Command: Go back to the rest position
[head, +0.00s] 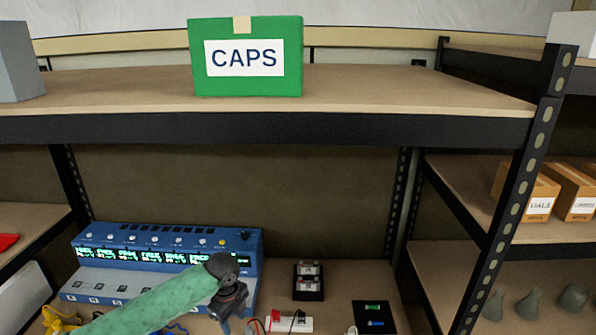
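My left arm, in a green sleeve, comes in from the lower left in the head view. Its dark gripper (228,310) is over the lower shelf, in front of the right part of a blue device, and points down. The fingers are small and dark, so I cannot tell whether they are open or shut. I see nothing clearly held in them. My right gripper is not in view.
The blue device (250,245) with lit green displays stands on the lower shelf. Right of it are a black holder (308,292), a white power strip (292,324) and a black mat (374,308). A green CAPS box (245,85) sits on the upper shelf.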

